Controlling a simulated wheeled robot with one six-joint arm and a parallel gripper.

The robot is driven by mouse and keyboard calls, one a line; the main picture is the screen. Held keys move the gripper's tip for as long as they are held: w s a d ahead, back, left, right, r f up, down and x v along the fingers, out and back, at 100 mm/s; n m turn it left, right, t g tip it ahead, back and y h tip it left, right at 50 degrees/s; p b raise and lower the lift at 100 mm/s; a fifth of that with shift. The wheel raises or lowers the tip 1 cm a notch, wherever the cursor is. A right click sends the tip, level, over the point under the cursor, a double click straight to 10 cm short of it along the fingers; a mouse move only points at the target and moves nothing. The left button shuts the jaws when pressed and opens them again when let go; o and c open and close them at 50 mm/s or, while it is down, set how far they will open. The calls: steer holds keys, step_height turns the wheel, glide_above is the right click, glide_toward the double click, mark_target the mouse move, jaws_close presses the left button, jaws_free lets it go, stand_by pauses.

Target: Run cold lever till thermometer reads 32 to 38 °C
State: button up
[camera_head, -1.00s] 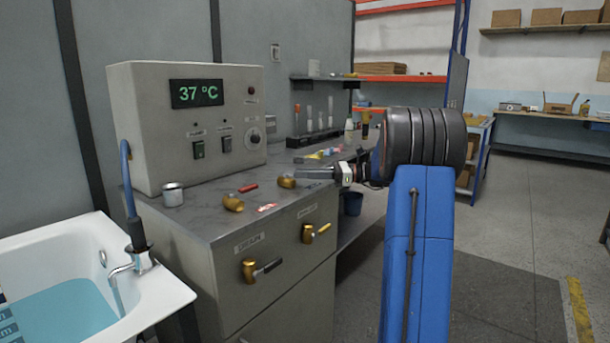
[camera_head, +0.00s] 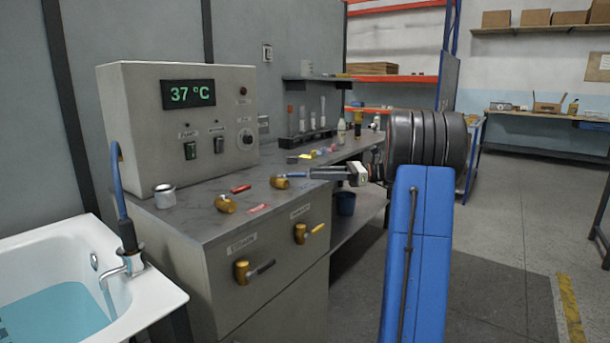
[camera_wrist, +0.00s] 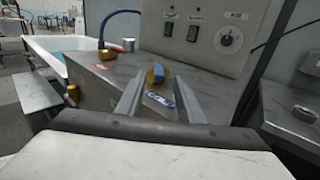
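The thermometer display (camera_head: 188,94) on the grey control box reads 37 °C in green. A brass valve with a blue lever (camera_head: 291,176) stands on the bench top. It also shows in the wrist view as a brass body with a blue lever (camera_wrist: 162,73). A second brass valve (camera_head: 225,204) with a red lever (camera_head: 240,188) stands to its left. My gripper (camera_head: 311,173) is just right of the blue lever, pointing at it. In the wrist view its two fingers (camera_wrist: 160,80) are apart and empty, with the blue-lever valve ahead of the tips.
A white tub (camera_head: 150,300) at left holds blue water, fed by a spout (camera_head: 118,269). A metal cup (camera_head: 164,196) and a test-tube rack (camera_head: 312,136) stand on the bench.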

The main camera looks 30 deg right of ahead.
steer(key=v, duration=1)
steer(key=shift+d, duration=0.1)
